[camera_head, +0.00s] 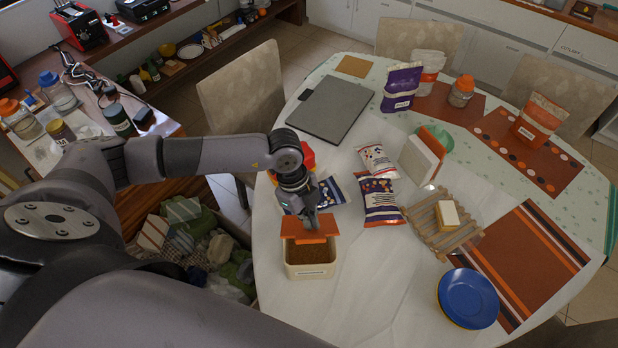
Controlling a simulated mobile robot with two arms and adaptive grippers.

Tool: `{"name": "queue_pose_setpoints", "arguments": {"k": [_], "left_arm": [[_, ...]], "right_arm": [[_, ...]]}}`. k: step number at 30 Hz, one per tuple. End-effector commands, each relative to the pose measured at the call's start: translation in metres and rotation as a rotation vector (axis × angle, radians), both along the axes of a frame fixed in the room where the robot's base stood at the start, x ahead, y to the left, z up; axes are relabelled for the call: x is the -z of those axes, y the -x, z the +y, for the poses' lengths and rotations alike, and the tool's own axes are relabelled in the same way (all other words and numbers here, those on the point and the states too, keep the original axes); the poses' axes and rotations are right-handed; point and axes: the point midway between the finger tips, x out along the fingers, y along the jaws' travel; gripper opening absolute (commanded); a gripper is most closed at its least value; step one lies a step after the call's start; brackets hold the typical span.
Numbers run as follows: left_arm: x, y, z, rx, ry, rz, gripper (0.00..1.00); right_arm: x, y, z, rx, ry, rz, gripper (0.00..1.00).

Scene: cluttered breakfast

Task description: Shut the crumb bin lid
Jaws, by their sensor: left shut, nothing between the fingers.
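The crumb bin (309,271) is a cream box with a label on its front, standing near the table's left edge. Its orange lid (300,233) is at the back of the bin and looks raised or tilted. The bin's mouth is open towards the front, and brown content shows inside. My left gripper (313,224) points down at the lid, with its fingers together and nothing held. The fingertips overlap the lid in the picture; I cannot tell whether they touch it. My right gripper is not in view.
Snack bags (379,201) lie right of the bin, with a slatted wooden rack (432,238) beyond. A blue plate (468,298) is at the front right. A grey board (331,109) lies behind my left arm. The table between bin and plate is clear.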

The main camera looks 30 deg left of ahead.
Motion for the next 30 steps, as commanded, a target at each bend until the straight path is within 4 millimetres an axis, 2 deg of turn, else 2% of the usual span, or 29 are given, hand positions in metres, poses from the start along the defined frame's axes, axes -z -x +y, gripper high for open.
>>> {"name": "queue_pose_setpoints", "arguments": {"k": [7,15,23,30], "left_arm": [[0.001,0.001,-0.001,0.001,0.0,0.0,0.0],[0.014,0.014,-0.008,0.001,0.0,0.001,0.0],[0.014,0.013,-0.008,0.0,-0.001,-0.001,0.0],[0.028,0.023,-0.014,0.001,0.001,0.002,0.0]], "right_arm": [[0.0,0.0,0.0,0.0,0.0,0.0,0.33],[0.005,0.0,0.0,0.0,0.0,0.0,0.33],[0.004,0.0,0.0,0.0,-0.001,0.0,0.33],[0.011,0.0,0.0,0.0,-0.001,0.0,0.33]]}}
